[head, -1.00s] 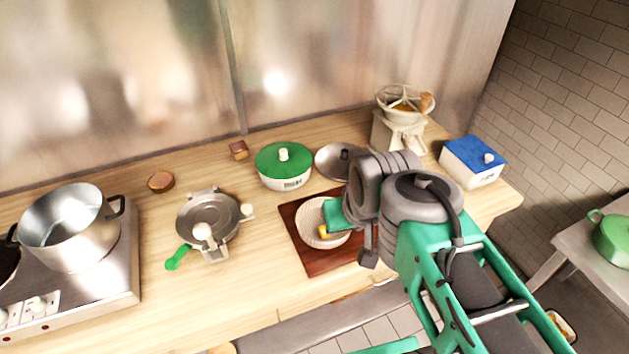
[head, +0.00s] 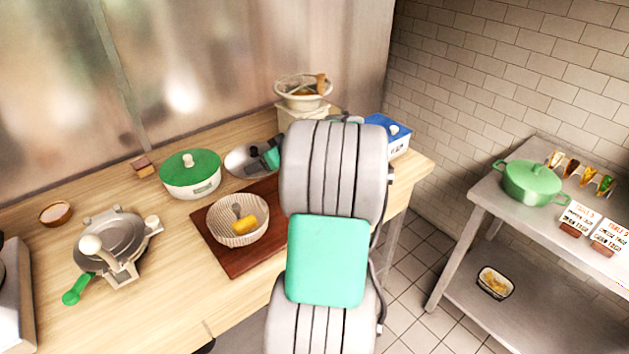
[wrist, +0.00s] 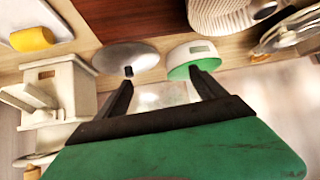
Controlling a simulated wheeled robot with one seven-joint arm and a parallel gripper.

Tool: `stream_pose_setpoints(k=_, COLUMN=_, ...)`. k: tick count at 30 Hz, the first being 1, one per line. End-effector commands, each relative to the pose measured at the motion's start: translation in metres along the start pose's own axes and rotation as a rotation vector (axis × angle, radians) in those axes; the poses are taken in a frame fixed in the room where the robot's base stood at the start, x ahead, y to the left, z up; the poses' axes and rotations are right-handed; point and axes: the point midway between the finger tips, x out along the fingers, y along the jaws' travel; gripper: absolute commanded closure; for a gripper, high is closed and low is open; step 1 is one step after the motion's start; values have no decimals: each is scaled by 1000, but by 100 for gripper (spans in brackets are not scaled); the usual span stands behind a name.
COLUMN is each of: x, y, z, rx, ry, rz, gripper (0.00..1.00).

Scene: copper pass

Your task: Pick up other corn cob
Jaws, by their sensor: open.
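A yellow corn cob (head: 244,225) lies in a ribbed cream bowl (head: 222,238) on a dark red-brown board (head: 232,265), with a small greyish thing beside it. The bowl also shows at the top of the wrist view (wrist: 222,18), its inside out of sight. A yellow cylinder (wrist: 32,39) lies on a whitish surface at the upper left of the wrist view; I cannot tell if it is corn. My gripper (wrist: 161,78) is open, nothing between its fingers. In the head view my arm hides most of it; a green part shows near the metal lid, behind the bowl.
A metal lid (head: 243,160) and green-lidded pot (head: 190,175) stand behind the board. A mill (head: 303,95) and blue-lidded box (head: 397,135) stand at the back right. A press (head: 110,245) is at left. A side table (head: 560,230) holds a green pot (head: 532,182).

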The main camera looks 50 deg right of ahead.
Motion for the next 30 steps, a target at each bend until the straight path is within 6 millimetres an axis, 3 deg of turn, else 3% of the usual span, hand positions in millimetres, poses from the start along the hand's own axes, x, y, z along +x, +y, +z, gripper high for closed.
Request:
stream_pose_setpoints(k=1, x=9, y=60, z=43, rx=39, ry=63, rz=36, gripper=20)
stream_pose_setpoints(k=3, x=1, y=118, z=76, rx=58, ry=156, rz=82, gripper=20)
stream_pose_setpoints(k=6, x=-16, y=169, z=112, rx=72, ry=253, rz=137, gripper=20)
stream_pose_setpoints(k=7, x=-20, y=178, z=118, rx=74, ry=271, rz=149, gripper=20)
stream_pose_setpoints(k=11, x=-21, y=193, z=124, rx=75, ry=305, rz=166, gripper=20)
stream_pose_setpoints(k=24, x=40, y=206, z=101, rx=77, ry=301, rz=166, gripper=20)
stream_pose_setpoints(k=30, x=44, y=207, z=101, rx=78, ry=301, rz=168, gripper=20)
